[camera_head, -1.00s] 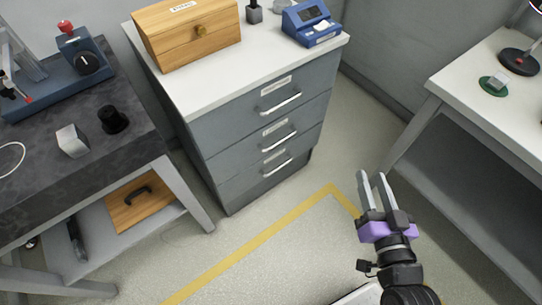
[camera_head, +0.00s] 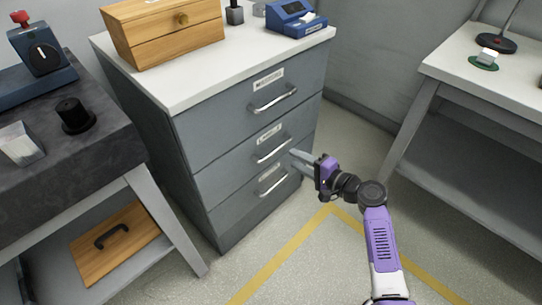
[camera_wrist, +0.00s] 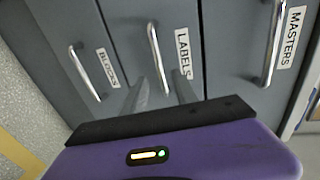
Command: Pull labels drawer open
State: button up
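The grey cabinet has three drawers, all shut. The labels drawer (camera_head: 225,178) is the middle one, with a silver bar handle (camera_head: 273,151); in the wrist view its LABELS tag (camera_wrist: 183,54) and handle (camera_wrist: 155,50) are clear. My gripper (camera_head: 296,158) is open and empty, just right of that handle in the head view. In the wrist view my gripper (camera_wrist: 161,84) has its fingers on either side of the lower part of the handle. I cannot tell whether they touch it.
The masters drawer (camera_head: 220,118) is above and the blocks drawer (camera_head: 228,216) below, each with a bar handle. A wooden box (camera_head: 160,35) and a blue device (camera_head: 293,20) stand on the cabinet top. Benches stand at left and right. The floor in front is clear.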

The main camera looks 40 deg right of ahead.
jog(key=b+x, duration=0.1)
jog(key=x, duration=0.6)
jog(key=shift+w+a+b, duration=0.15)
jog(key=shift+w+b, duration=0.2)
jog(key=shift+w, duration=0.05)
jog(key=shift+f, duration=0.1)
grip_shut()
dwell(1.0)
